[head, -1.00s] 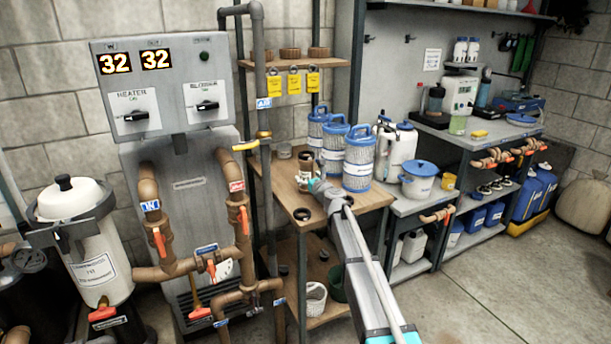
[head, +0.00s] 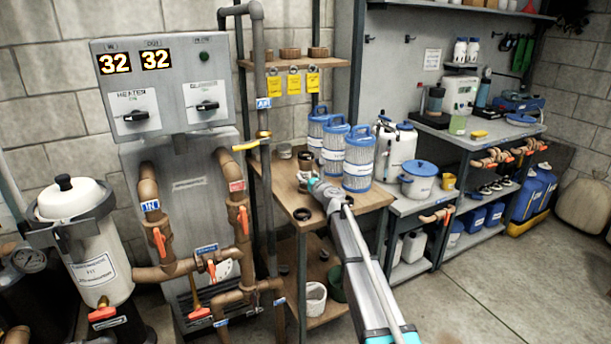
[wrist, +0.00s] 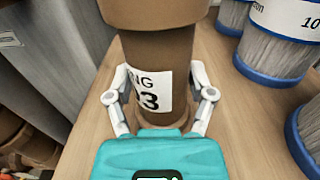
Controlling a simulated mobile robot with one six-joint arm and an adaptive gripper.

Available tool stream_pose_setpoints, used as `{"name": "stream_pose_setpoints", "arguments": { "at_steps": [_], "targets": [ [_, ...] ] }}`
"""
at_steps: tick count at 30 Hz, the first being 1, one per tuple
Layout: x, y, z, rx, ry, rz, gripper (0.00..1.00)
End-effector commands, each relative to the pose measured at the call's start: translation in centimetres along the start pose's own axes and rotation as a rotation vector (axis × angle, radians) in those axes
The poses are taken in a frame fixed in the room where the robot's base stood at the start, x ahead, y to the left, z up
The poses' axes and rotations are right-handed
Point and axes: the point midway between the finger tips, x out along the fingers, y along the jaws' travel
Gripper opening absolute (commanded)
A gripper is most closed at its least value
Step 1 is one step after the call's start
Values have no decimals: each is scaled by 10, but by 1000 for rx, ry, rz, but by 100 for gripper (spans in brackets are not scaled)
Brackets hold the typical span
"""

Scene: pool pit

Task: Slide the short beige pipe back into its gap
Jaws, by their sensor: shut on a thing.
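The short beige-brown pipe (wrist: 150,55) fills the middle of the wrist view. It has a wider collar at its top and a white label, partly cut off, ending in "NG" and "3". My gripper (wrist: 160,98) is shut on it, one grey finger on each side. In the head view my gripper (head: 316,187) is over the wooden shelf, left of the blue-capped filters. I cannot tell whether the pipe touches the shelf. Brown pipework (head: 240,240) with orange valves runs in front of the grey heater. I cannot make out the gap there.
Blue-capped filter cartridges (head: 358,165) stand close right of my gripper. The wooden shelf (head: 368,201) also carries a dark ring (head: 302,214) near its front. A shelf post and a vertical pipe (head: 262,75) stand between it and the heater (head: 185,185). The floor at right is clear.

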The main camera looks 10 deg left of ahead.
Motion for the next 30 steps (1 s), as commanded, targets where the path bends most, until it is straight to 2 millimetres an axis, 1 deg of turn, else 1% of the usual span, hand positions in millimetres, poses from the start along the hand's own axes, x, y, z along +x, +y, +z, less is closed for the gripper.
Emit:
{"name": "stream_pose_setpoints", "arguments": {
  "at_steps": [10,30],
  "targets": [
    [0,0,2,0,0,0,28],
    [0,0,16,0,0,0,27]
  ]
}}
